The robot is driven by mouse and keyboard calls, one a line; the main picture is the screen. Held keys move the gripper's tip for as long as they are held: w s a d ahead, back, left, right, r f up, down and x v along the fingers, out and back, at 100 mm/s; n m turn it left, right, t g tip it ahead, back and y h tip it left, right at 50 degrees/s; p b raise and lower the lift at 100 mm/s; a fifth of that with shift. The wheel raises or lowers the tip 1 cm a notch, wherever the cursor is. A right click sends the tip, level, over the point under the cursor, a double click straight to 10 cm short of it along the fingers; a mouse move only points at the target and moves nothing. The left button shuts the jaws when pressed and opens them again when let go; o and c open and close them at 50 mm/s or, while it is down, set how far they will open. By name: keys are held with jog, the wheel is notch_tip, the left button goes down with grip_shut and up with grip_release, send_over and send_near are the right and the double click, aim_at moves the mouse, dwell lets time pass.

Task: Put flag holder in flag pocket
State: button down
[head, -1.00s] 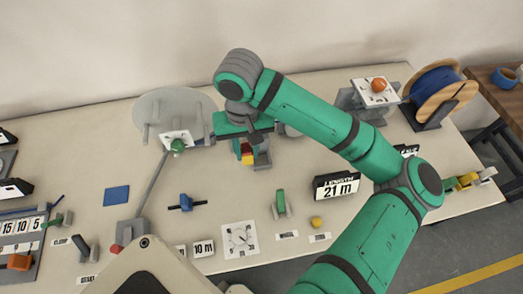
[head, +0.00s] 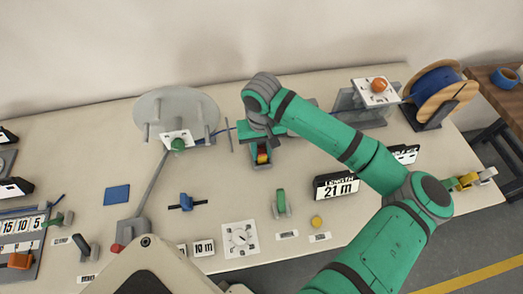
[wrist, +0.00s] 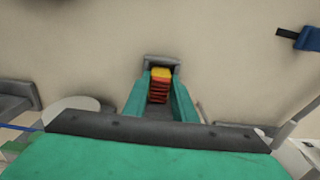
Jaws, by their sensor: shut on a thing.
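The flag holder (head: 263,154) is a small stack with a yellow end and red-orange layers. My gripper (head: 261,144) is shut on it, and in the wrist view the flag holder (wrist: 160,84) shows between the two green fingers (wrist: 159,94). A small grey block that looks like the flag pocket (head: 262,166) is at the flag holder in the head view. In the wrist view the grey pocket (wrist: 162,61) shows just beyond the yellow end. The flag holder overlaps the pocket in both views; I cannot tell whether it is inside or above it.
A round grey stand (head: 165,106) with posts is to the left. A "21 m" length display (head: 336,186) is to the right, and a blue cable spool (head: 437,86) at the far right. A blue clamp-like part (head: 186,202) and a green part (head: 281,203) lie in front. Bare table surrounds the pocket.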

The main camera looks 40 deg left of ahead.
aim_at(261, 153)
jog(key=shift+f, duration=0.3)
jog(key=shift+s+d+f, duration=0.1)
jog(key=shift+f, duration=0.05)
jog(key=c, duration=1.5)
grip_release()
jog(key=shift+o, duration=0.2)
jog(key=shift+r, duration=0.4)
notch_tip(261, 153, up, 12)
jog(key=shift+r, duration=0.1)
